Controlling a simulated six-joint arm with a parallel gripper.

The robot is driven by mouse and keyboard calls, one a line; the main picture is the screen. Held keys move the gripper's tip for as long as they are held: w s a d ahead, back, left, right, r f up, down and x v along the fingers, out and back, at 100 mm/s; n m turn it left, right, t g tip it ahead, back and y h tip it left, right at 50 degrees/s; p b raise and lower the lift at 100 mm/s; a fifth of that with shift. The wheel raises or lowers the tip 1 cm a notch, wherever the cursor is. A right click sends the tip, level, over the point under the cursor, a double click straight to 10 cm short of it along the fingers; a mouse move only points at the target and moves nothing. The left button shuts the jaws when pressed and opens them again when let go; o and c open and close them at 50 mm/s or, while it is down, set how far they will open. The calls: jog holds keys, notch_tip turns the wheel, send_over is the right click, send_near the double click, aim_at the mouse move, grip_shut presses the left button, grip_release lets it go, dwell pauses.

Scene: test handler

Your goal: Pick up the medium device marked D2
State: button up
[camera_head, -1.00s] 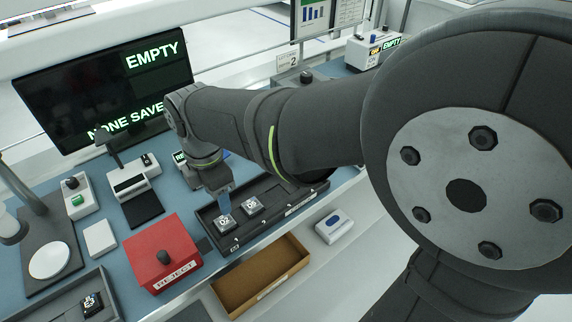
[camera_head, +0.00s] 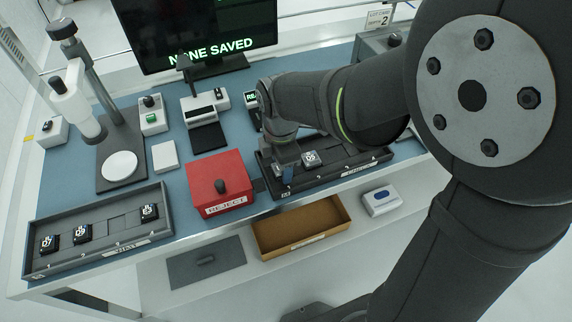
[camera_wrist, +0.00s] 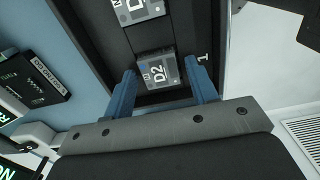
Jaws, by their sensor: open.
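The device marked D2 (camera_wrist: 157,70) is a small grey block with white lettering. It sits in the dark tray (camera_wrist: 110,28) at the slot numbered 1. My gripper (camera_wrist: 164,84) is open, with one blue finger on each side of D2 in the wrist view; I cannot tell whether either finger touches it. In the head view my gripper (camera_head: 285,169) is down at the left end of the tray (camera_head: 345,172) and hides most of D2. A second grey device (camera_head: 311,158) lies just beyond it, partly in view in the wrist view (camera_wrist: 138,10).
A red reject box (camera_head: 205,176) stands left of the tray. An open brown bin (camera_head: 272,239) and a white-blue item (camera_head: 380,201) lie in front. A second tray (camera_head: 110,221) at left holds several dark devices. A dark labelled box (camera_wrist: 34,76) shows in the wrist view.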

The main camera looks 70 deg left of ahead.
jog(key=c, duration=0.8)
jog(key=shift+r, duration=2.55)
